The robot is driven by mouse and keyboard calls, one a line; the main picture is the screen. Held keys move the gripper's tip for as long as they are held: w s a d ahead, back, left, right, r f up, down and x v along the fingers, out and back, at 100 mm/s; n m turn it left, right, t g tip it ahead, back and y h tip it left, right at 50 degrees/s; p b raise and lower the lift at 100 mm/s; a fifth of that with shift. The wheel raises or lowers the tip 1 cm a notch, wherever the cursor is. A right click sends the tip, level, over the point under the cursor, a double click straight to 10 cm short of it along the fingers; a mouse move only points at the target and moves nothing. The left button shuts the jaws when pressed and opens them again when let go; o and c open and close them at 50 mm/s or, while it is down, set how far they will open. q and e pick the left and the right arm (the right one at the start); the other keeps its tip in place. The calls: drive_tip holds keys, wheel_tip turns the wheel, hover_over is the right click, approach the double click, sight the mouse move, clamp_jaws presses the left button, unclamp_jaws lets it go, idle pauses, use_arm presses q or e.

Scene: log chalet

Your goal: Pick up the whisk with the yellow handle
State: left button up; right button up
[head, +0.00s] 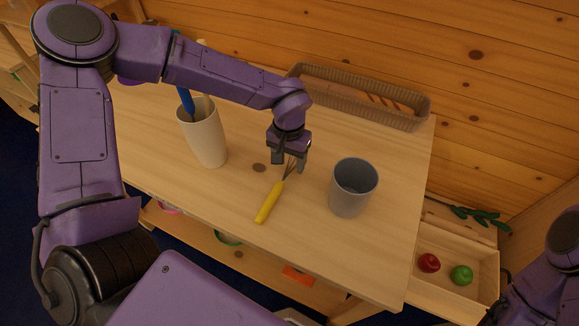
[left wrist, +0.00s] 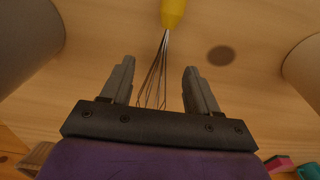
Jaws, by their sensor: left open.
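The whisk with the yellow handle (head: 268,203) lies on the wooden table, its handle toward the front and its wire end toward the back. My left gripper (head: 288,164) is over the wire end, pointing down. In the left wrist view the open left gripper (left wrist: 159,85) has the whisk's wires (left wrist: 154,75) showing between its two fingers, nearer the left one. The yellow handle (left wrist: 173,10) runs out of the top of that view. I cannot tell how far the fingertips are above the table. Of my right arm only a purple part shows at the lower right; its gripper is out of view.
A grey cup (head: 349,190) stands right of the whisk. A cream cup (head: 207,138) holding a blue-handled tool (head: 186,101) stands to the left. A long woven basket (head: 418,108) lies at the back. A wooden box (head: 480,291) with a red and a green item is at right.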

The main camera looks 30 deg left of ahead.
use_arm(q)
drive_tip(key=shift+w+f, duration=0.25)
drive_tip(key=shift+f, duration=1.1)
drive_tip(key=shift+s+r, duration=0.1)
drive_tip(key=shift+s, duration=0.15)
drive_tip(key=shift+c, duration=0.5)
drive_tip(key=shift+w, duration=0.1)
clamp_jaws()
drive_tip(key=shift+r, duration=0.1)
